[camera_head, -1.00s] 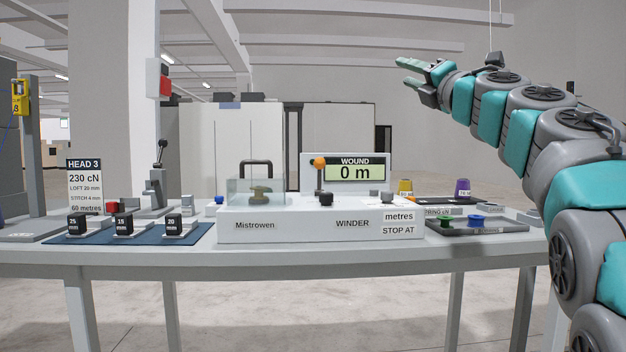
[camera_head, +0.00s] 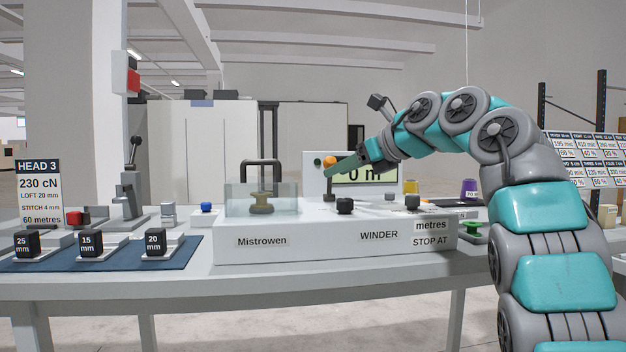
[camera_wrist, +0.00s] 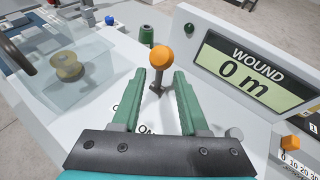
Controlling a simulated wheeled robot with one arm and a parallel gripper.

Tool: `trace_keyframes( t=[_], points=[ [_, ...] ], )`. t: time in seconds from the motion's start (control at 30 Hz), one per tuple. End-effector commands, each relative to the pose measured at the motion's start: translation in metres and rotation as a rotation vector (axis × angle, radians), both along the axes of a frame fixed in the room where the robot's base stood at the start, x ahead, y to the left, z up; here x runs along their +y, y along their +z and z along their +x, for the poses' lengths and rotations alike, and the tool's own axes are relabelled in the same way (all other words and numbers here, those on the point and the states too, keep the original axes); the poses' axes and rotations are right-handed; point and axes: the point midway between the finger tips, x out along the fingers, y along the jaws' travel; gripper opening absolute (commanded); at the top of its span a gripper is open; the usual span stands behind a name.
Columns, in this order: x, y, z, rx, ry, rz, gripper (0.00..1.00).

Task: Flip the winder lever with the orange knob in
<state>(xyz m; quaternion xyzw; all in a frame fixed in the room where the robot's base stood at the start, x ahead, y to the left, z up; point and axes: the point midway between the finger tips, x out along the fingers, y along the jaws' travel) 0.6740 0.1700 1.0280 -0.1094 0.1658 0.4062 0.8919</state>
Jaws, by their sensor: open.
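The winder lever stands upright with an orange knob (camera_head: 330,161) on top, on the white winder box (camera_head: 300,238). In the wrist view, the orange knob (camera_wrist: 161,56) and its dark stem show just beyond and between the fingertips. My gripper (camera_head: 334,170) is at the lever in the head view, its fingers overlapping part of the stem. In the wrist view my gripper (camera_wrist: 161,75) is open, one green finger on each side of the lever's line, with nothing clamped. Whether a finger touches the stem I cannot tell. The WOUND display (camera_wrist: 241,75) reads 0 m.
A clear cover (camera_head: 240,200) with a brass-coloured bobbin (camera_head: 261,202) stands left of the lever.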

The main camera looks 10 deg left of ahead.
Motion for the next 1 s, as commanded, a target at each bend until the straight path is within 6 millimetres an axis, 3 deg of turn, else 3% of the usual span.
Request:
trace_keyframes(
  t=[0.43,0.87,1.0],
  points=[
    [0.043,-0.023,0.038,0.002,0.002,0.003,0.43],
    [0.051,-0.028,0.045,0.0,0.0,0.003,0.43],
    [0.05,-0.027,0.045,0.0,0.0,0.003,0.28]
  ],
)
